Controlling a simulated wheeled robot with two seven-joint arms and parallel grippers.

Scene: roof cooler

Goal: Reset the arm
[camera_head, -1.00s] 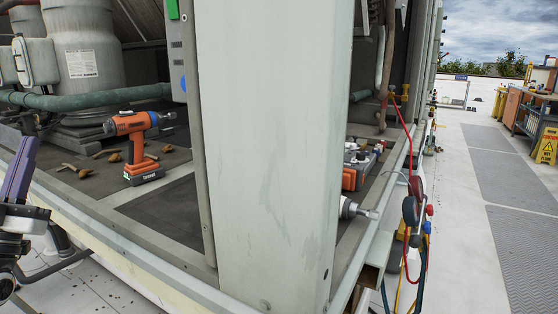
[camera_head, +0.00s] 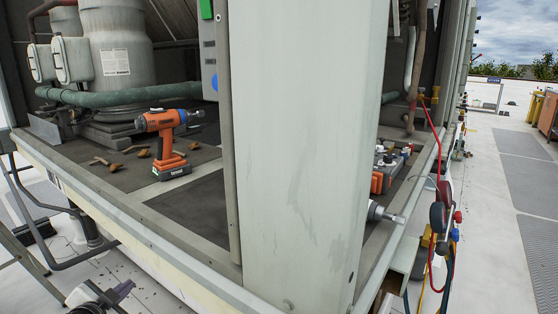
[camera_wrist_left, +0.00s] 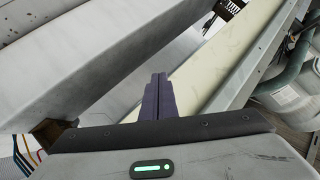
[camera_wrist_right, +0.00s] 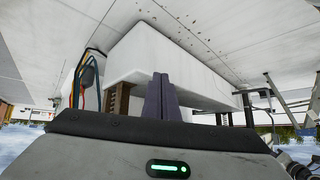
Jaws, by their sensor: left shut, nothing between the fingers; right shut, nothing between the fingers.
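My left gripper (camera_head: 121,291) shows at the bottom left of the head view, low beside the cooler's base frame and apart from it. Its purple fingers (camera_wrist_left: 157,98) are closed together and empty in the left wrist view, in front of pale panels.
An orange drill (camera_head: 168,143) stands on the cooler deck near brown scraps. A wide grey post (camera_head: 303,150) blocks the middle. Gauges with hoses (camera_head: 440,215) hang at the right corner. A dark tubular frame (camera_head: 75,215) stands at left. The walkway at right is clear.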

